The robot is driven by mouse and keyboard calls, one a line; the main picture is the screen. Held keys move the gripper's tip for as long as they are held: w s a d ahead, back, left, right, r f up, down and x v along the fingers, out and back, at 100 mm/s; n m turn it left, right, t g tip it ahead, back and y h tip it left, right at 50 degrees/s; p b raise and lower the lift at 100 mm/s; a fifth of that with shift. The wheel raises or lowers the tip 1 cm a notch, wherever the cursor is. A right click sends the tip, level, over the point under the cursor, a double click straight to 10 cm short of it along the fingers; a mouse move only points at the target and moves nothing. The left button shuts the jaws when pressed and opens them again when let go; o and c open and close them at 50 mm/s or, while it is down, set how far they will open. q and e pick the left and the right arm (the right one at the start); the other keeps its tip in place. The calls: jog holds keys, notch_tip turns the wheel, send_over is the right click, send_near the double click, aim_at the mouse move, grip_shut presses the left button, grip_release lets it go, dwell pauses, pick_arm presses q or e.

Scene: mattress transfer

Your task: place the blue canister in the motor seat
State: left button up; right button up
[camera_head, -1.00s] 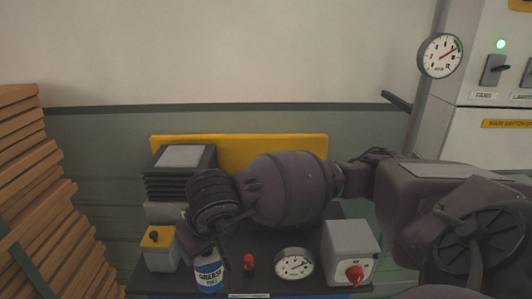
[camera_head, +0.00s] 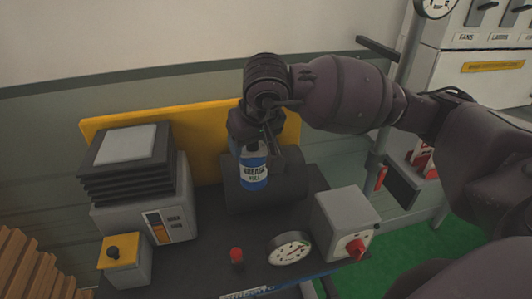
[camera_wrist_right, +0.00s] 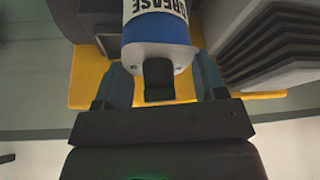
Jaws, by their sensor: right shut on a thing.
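The blue canister (camera_head: 253,174) has a white band lettered "GREASE". My right gripper (camera_head: 252,143) is shut on its top end and holds it upright in the head view. It hangs in front of, or over, a dark block (camera_head: 293,189) on the bench. That block may be the motor seat; its recess is hidden and I cannot tell if the canister touches it. In the right wrist view the canister (camera_wrist_right: 160,32) sits between the two fingers of the right gripper (camera_wrist_right: 160,85), with its dark cap toward the palm. My left gripper is out of view.
The dark bench (camera_head: 200,267) carries a ribbed grey machine (camera_head: 130,180) and a yellow-topped box (camera_head: 122,258) at left. A red button (camera_head: 236,256), a gauge (camera_head: 290,248) and a grey box with a red knob (camera_head: 343,222) stand in front. A yellow panel (camera_head: 205,140) rises behind.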

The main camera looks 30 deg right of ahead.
jog(key=w+d+r+n+b, duration=0.1)
jog(key=w+d+r+b, duration=0.2)
jog(key=r, duration=0.7)
jog(key=w+d+r+b, duration=0.1)
jog(key=w+d+r, duration=0.4)
jog(key=r, duration=0.5)
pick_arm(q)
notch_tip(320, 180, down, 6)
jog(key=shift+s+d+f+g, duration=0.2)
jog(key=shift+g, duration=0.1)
pick_arm(e)
notch_tip(320, 180, down, 20)
jog(key=a, duration=0.1)
jog(key=shift+w+y, duration=0.3)
jog(key=shift+w, duration=0.15)
jog(key=o, duration=1.4)
jog(key=shift+a+f, duration=0.1)
jog(key=shift+f, duration=0.05)
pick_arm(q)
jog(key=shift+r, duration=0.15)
pick_arm(e)
jog(key=shift+o, duration=0.2)
